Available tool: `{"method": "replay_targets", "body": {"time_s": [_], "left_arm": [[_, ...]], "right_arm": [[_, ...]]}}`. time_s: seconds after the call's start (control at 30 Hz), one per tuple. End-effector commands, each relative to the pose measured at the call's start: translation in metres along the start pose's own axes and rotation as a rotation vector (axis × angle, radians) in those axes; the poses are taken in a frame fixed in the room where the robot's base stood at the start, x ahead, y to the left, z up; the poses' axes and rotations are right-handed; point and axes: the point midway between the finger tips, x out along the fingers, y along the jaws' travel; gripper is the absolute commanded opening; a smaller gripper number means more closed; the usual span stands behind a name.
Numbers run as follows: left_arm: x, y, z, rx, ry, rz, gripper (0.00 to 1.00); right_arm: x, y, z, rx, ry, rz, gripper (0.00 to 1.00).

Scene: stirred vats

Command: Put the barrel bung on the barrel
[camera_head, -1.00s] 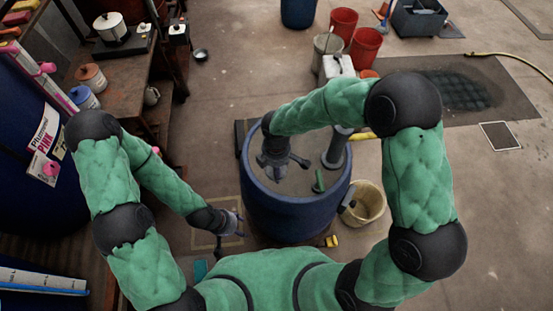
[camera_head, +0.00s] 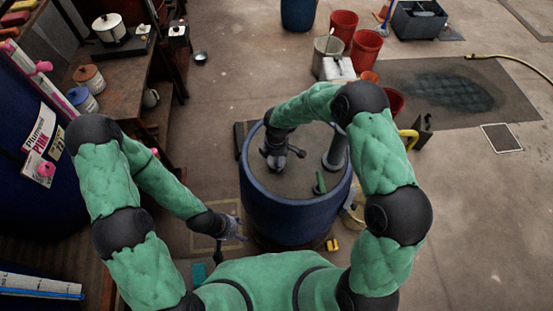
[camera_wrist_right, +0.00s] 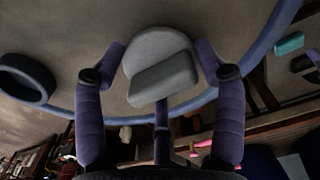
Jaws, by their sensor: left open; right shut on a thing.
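The blue barrel (camera_head: 288,222) stands in front of me with a flat grey-brown top inside its rim. My right gripper (camera_head: 278,160) is over the left part of that top. In the right wrist view its fingers are shut on the grey barrel bung (camera_wrist_right: 160,62), which has a flat block-like grip. The head view hides the bung behind the gripper, and I cannot tell whether it touches the top. A dark upright cylinder (camera_head: 336,152) stands on the top's right side; a dark ring (camera_wrist_right: 25,80) shows left in the wrist view. My left gripper (camera_head: 230,230) is open and empty, left of the barrel.
A small green object (camera_head: 319,183) is on the barrel's top. A pale bucket (camera_head: 353,212), partly hidden by my right arm, stands right of the barrel. Red buckets (camera_head: 366,43) stand behind. A cluttered bench (camera_head: 125,95) is at the left.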

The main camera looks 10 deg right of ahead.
Motion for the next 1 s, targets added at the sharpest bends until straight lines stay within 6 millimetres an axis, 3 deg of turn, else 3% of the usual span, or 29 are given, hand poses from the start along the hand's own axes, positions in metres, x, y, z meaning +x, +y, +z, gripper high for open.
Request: {"method": "replay_targets", "body": {"time_s": [0.47, 0.5, 0.57, 1.0], "left_arm": [[0.0051, -0.0018, -0.0002, 0.0, 0.0, 0.0, 0.56], [0.0042, -0.0015, -0.0001, 0.0, 0.0, 0.0, 0.56], [0.004, -0.0014, -0.0001, 0.0, 0.0, 0.0, 0.56], [0.0006, -0.0002, 0.0, 0.0, 0.0, 0.0, 0.56]], "right_arm": [[0.0106, 0.0006, -0.0001, 0.001, 0.0, 0.002, 0.38], [0.0097, 0.0005, -0.0001, 0.001, 0.0, 0.002, 0.82], [0.0094, 0.0004, -0.0001, 0.001, 0.0, 0.001, 0.94], [0.0048, 0.0005, -0.0001, 0.001, 0.0, 0.002, 0.94]]}}
